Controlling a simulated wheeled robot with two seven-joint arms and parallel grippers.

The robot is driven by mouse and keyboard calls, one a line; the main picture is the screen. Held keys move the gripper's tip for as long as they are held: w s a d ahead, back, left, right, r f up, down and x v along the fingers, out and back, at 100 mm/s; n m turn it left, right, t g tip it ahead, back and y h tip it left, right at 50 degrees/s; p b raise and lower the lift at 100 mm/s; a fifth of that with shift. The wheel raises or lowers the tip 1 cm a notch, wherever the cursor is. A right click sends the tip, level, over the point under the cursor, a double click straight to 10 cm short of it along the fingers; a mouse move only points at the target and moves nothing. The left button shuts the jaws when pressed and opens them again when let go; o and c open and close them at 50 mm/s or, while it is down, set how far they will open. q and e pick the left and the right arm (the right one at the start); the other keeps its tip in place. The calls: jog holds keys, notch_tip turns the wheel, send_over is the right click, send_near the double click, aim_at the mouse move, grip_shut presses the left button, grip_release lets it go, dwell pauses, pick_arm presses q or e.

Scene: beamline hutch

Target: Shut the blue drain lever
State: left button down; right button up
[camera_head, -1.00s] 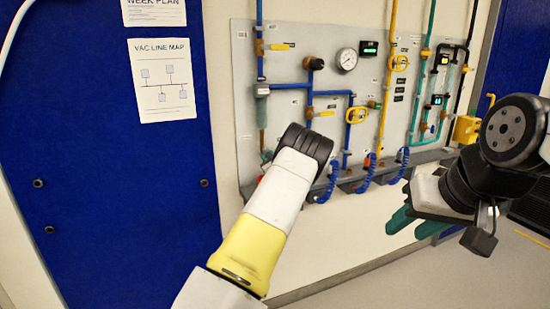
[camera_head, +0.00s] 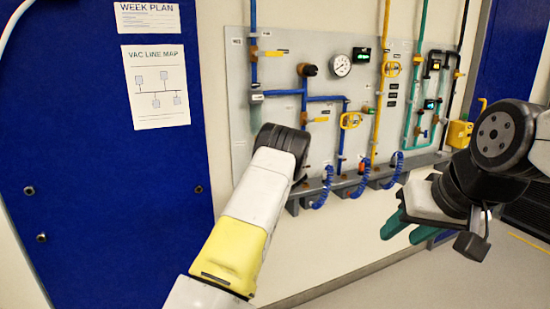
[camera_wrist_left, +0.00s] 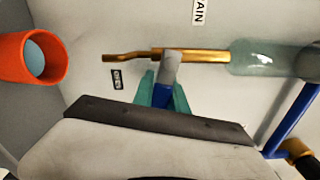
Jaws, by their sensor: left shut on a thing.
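In the left wrist view, the blue drain lever (camera_wrist_left: 163,97) sits between the teal fingers of my left gripper (camera_wrist_left: 163,92), which is shut on it. The lever comes off a grey valve hub (camera_wrist_left: 171,64) on a brass pipe (camera_wrist_left: 200,56) and stands roughly across the pipe. A label ending in "AIN" (camera_wrist_left: 200,11) is above. In the head view my left wrist covers the lever and the gripper. My right gripper (camera_head: 408,224), with teal fingers apart, is open and empty, well away from the panel.
The grey valve panel (camera_head: 240,90) holds blue, yellow and green lines, a gauge (camera_head: 340,65) and yellow handles (camera_head: 350,120). A ledge with blue coiled hoses (camera_head: 361,180) runs below. An orange cup (camera_wrist_left: 30,58) is left of the lever. A clear greenish tube (camera_wrist_left: 257,58) joins the pipe.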

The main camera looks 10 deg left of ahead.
pick_arm(q)
jog(key=shift+r+n, duration=0.35)
jog(key=shift+n, duration=0.75)
jog(key=c, duration=1.3)
grip_release()
jog(key=shift+r, duration=0.1)
jog(key=v, duration=0.7)
jog(key=shift+s+d, duration=0.25)
jog(key=shift+s, duration=0.1)
